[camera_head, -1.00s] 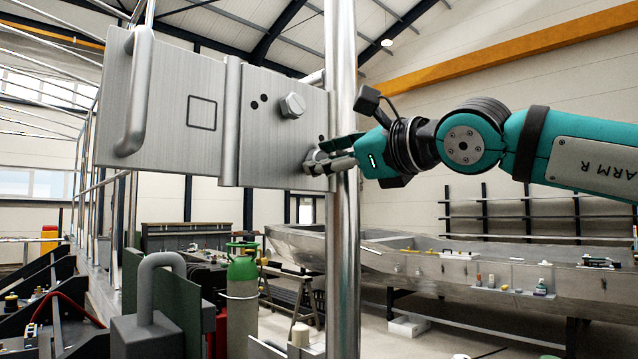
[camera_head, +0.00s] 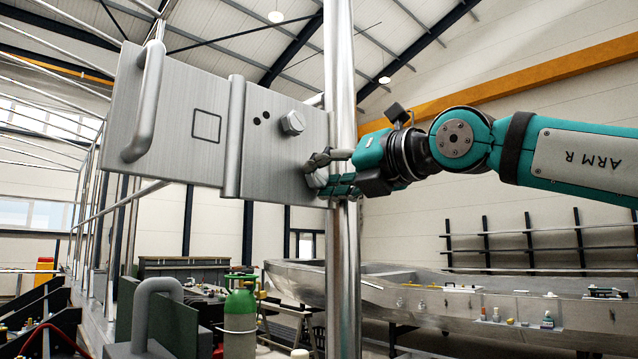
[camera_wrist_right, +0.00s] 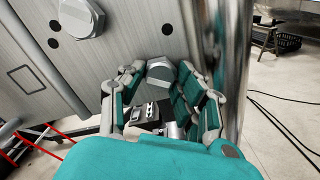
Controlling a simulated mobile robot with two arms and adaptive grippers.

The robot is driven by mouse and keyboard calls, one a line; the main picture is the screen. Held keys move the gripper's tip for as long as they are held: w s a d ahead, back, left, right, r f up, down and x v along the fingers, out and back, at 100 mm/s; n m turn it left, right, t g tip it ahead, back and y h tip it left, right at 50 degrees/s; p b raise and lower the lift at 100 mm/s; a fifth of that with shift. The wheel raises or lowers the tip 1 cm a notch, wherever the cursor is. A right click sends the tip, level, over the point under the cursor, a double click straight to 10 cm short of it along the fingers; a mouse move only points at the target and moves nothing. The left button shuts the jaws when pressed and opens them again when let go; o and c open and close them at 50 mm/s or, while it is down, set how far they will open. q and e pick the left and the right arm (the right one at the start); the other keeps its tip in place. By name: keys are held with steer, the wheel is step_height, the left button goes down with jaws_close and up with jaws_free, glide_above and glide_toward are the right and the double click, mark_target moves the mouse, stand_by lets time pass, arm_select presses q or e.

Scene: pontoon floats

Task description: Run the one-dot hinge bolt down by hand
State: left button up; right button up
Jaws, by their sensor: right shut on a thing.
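A brushed-metal hinge plate (camera_head: 265,165) stands against an upright steel post (camera_head: 341,90). Its upper hex bolt (camera_head: 292,123) has two black dots beside it and also shows in the right wrist view (camera_wrist_right: 82,17). The lower hex bolt (camera_wrist_right: 160,70) has a single black dot (camera_wrist_right: 166,28) above it in that view. My right gripper (camera_head: 316,172) reaches in from the right past the post and is shut on this one-dot bolt, its fingers on either side of the head. In the head view the fingers mostly hide that bolt. My left gripper is not in view.
The post runs close beside my right fingers. A panel with a tubular handle (camera_head: 148,105) joins the plate at the left. A green gas cylinder (camera_head: 240,310) stands below, and a metal hull (camera_head: 400,295) lies behind. Cables lie on the floor at right.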

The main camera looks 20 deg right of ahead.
steer(key=shift+m, duration=0.7)
steer(key=m, duration=1.2)
steer(key=o, duration=0.9)
steer(key=shift+o, duration=0.2)
